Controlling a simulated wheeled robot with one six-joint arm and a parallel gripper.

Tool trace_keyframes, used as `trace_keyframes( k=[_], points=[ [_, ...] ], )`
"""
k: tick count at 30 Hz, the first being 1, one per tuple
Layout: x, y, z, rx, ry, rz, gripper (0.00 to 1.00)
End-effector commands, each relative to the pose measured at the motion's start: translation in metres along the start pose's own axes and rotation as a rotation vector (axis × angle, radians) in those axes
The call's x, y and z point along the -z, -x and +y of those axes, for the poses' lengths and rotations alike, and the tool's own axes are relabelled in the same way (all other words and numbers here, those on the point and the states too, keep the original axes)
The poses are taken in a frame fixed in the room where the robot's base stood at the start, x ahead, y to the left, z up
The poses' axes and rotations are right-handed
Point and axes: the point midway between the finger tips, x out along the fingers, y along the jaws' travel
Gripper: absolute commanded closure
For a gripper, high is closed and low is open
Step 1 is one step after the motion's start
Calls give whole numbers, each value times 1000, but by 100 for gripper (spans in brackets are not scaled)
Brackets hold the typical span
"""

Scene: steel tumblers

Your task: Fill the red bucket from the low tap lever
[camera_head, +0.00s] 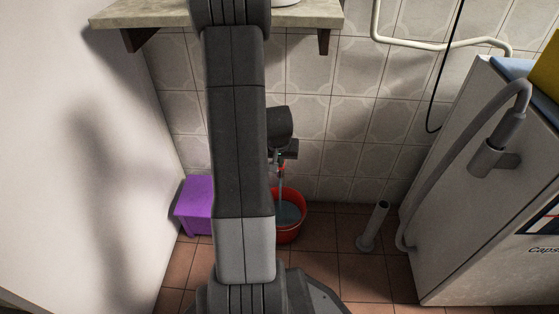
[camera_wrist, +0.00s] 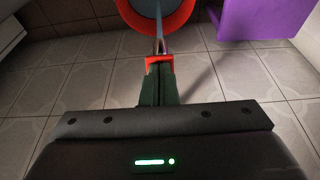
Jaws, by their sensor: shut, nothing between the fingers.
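The red bucket (camera_head: 302,222) stands on the tiled floor by the wall, partly hidden behind my arm. Grey-blue water shows inside it, and a thin stream (camera_head: 280,190) runs down into it from above. In the wrist view, the bucket (camera_wrist: 188,14) is at the top edge and the stream (camera_wrist: 158,18) also shows. The red tap lever (camera_wrist: 152,61) is right at my fingertips; it is small in the head view (camera_head: 282,168). My gripper (camera_wrist: 158,70) is shut, with its dark fingers together at the lever and nothing held. I cannot tell whether they touch it.
A purple box (camera_head: 193,205) stands left of the bucket, by the white wall. A grey pipe stub (camera_head: 374,226) rises from the floor on the right. A white machine (camera_head: 470,190) with a grey hose fills the right side. A shelf (camera_head: 310,14) hangs above.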

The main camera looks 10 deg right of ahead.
Motion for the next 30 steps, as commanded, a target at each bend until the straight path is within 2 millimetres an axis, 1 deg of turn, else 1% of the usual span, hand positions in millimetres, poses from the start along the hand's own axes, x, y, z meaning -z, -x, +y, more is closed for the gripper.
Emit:
trace_keyframes(
  k=[9, 20, 23, 26, 30],
  points=[
    [5, 14, 0, 1, 0, 3, 100],
    [5, 15, 0, 0, 0, 2, 100],
    [6, 18, 0, 0, 0, 2, 100],
    [10, 27, 0, 1, 0, 3, 100],
    [17, 47, -1, 1, 1, 3, 100]
  ],
)
